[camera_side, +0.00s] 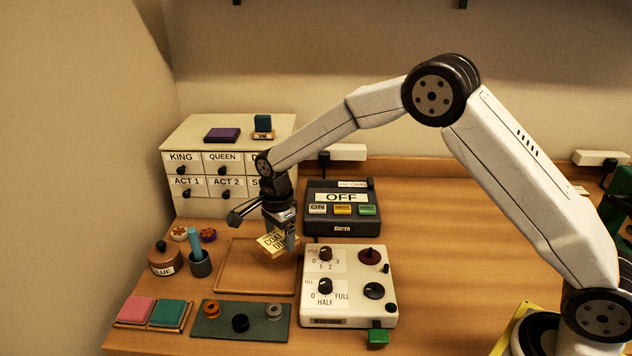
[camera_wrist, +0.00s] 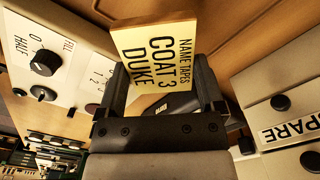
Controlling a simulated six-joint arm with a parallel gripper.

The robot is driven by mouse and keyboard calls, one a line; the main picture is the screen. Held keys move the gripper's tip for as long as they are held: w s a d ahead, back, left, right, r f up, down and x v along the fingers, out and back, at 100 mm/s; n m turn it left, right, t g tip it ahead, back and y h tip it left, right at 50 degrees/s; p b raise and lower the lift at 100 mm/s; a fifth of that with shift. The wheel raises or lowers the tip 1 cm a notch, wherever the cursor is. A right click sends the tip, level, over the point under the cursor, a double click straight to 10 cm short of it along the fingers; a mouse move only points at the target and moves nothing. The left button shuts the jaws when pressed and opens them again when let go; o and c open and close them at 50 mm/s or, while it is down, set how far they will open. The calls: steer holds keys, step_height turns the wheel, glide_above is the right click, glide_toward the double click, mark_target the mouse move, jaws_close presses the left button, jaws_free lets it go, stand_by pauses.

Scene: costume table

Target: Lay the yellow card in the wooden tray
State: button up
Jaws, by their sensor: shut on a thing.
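The yellow card (camera_side: 273,243) is held in my gripper (camera_side: 281,240), tilted, above the right back part of the wooden tray (camera_side: 229,292). In the wrist view the card (camera_wrist: 157,48) shows the words COAT 3 DUKE, and it sits between the two dark fingers of my gripper (camera_wrist: 168,90). My gripper is shut on the card. The visible floor of the tray is bare. My gripper and the card hide the tray's back right corner.
A white box with knobs (camera_side: 348,287) stands close to the tray's right side, with a dark OFF panel (camera_side: 342,222) behind it. A white drawer cabinet (camera_side: 210,208) stands behind the tray. A dark cup (camera_side: 200,265) is at the left; a green mat (camera_side: 262,330) lies in front.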

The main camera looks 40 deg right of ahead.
mark_target(271, 260)
steer(key=shift+w+a+f, duration=0.2)
steer(key=shift+w+f, duration=1.35)
steer(key=shift+f, duration=0.3)
steer(key=shift+w+f, duration=0.2)
steer(key=shift+f, duration=1.6)
steer(key=shift+f, duration=0.2)
steer(key=o, duration=1)
steer(key=shift+c, duration=0.2)
steer(key=shift+r, duration=0.2)
step_height(271, 260, up, 12)
